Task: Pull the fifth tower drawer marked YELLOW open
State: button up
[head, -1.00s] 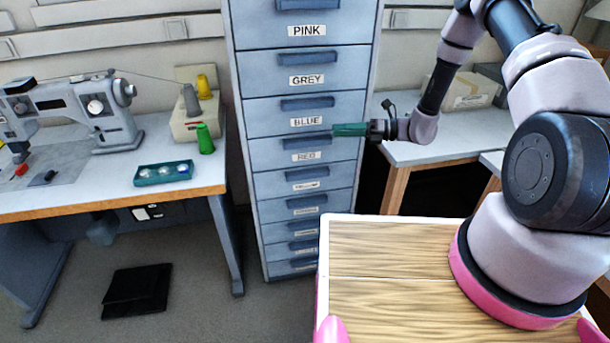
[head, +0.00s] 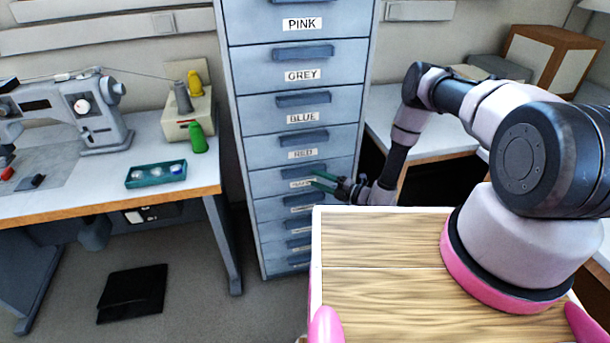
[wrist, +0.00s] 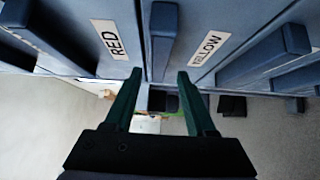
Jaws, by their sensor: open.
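The drawer marked YELLOW (head: 268,184) is the fifth visible in the grey-blue tower in the head view, and it looks shut. Its label (wrist: 209,48) is readable in the wrist view. Its blue bar handle (wrist: 163,32) lies between the RED and YELLOW labels there. My gripper (wrist: 160,75) is open and empty, its green fingertips one on each side of the handle's line, close to it. I cannot tell whether they touch it. In the head view my gripper (head: 314,181) is at the YELLOW drawer's right side and partly covers its front.
The RED drawer (head: 264,151) is just above, and more drawers continue below. A wood-topped surface (head: 385,240) stands in front of the tower's lower right. A sewing table (head: 90,206) is at left, and a white table (head: 440,141) at right.

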aim_at(305, 176)
jog(key=shift+x, duration=2.7)
jog(key=c, duration=0.9)
jog(key=shift+s+d+f, duration=0.15)
jog(key=shift+s+f, duration=0.05)
